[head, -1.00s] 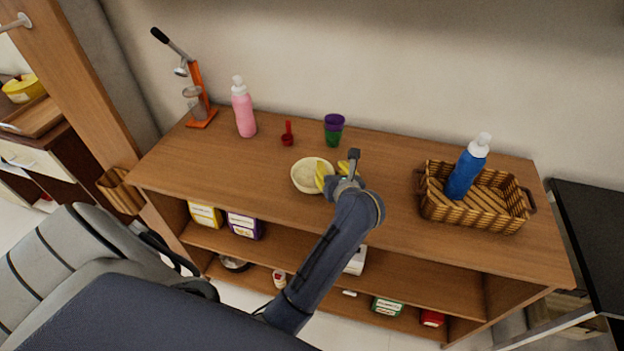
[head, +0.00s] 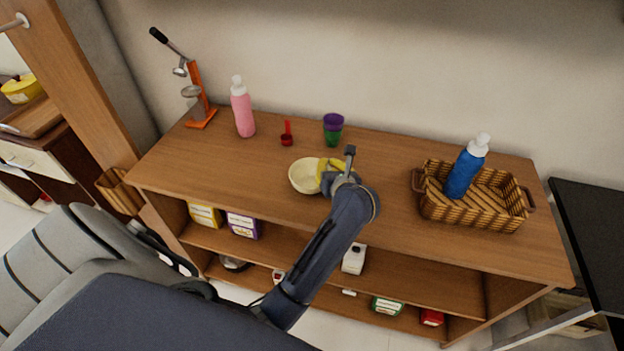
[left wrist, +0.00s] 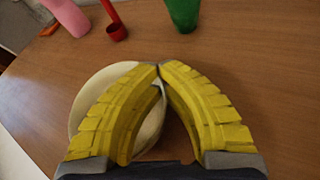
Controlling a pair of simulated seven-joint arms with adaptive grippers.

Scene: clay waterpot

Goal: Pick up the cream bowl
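The cream bowl (head: 303,177) is on the wooden shelf top, left of my left gripper (head: 325,168) in the head view. In the left wrist view the bowl (left wrist: 92,95) is partly hidden behind the left yellow finger. The yellow fingers of my left gripper (left wrist: 159,68) are closed together at the tips, with the bowl's right rim between them. One finger is over the bowl's inside and the other is outside it. I cannot tell whether the bowl is clear of the surface. My right gripper is not in view.
Behind the bowl are a red scoop (head: 287,135) and a purple and green cup (head: 333,129). A pink bottle (head: 243,110) and an orange press (head: 198,95) stand at left. A wicker basket (head: 478,210) holding a blue bottle (head: 465,172) is at right.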

